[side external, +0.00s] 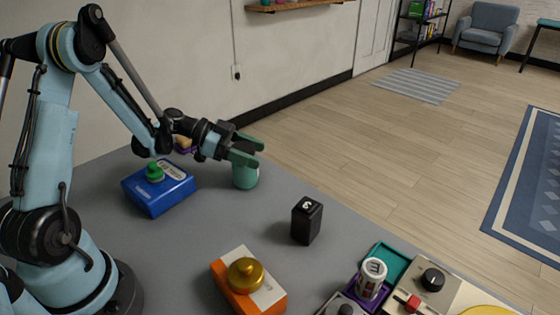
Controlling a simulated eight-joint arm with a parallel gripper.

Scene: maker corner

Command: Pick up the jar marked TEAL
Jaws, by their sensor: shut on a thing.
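My gripper (248,152), with green fingers, is shut on the upper part of this jar. The fingers hide its top, and I can read no marking on it from this side. The jar looks upright; I cannot tell whether its base touches the table.
A blue box (158,192) with a green knob stands left of the jar. A black block (306,222) marked 3 stands to the right. An orange and white box (262,295) with a gold knob is nearer. A white jar (371,279) stands by a control panel (440,290).

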